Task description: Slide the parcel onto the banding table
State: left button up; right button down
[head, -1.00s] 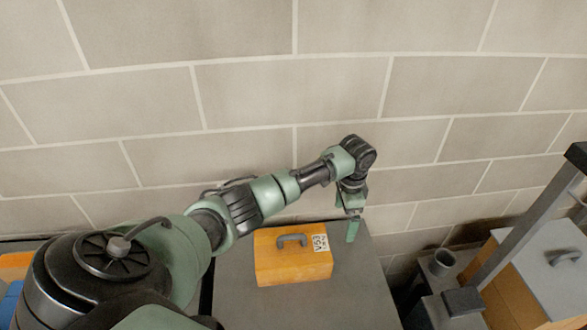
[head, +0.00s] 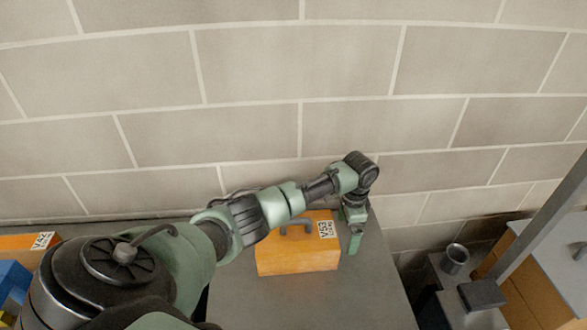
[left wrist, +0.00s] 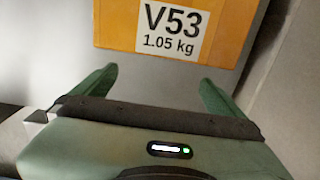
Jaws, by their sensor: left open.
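The parcel is an orange box (head: 290,261) with a grey top handle and a white V53 label. It sits on a grey tabletop (head: 310,302) against the block wall; I cannot tell if this is the banding table. My left gripper (head: 355,243) is open and points down just right of the parcel. In the left wrist view, the parcel's orange face (left wrist: 114,22), labelled V53 1.05 kg, lies beyond the open fingers (left wrist: 155,84). My arm partly covers the parcel's upper left. My right gripper is out of view.
At the left stand another orange box (head: 17,242) labelled V42 and a blue item (head: 14,276). At the right are a grey cup-like cylinder (head: 455,258), a slanted grey post (head: 537,233) and a grey-topped orange box (head: 535,285). The front tabletop is clear.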

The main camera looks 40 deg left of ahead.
pick_arm(q)
notch_tip(320, 180, down, 2)
jog(key=shift+f+b, duration=0.15)
jog(key=shift+b, duration=0.25)
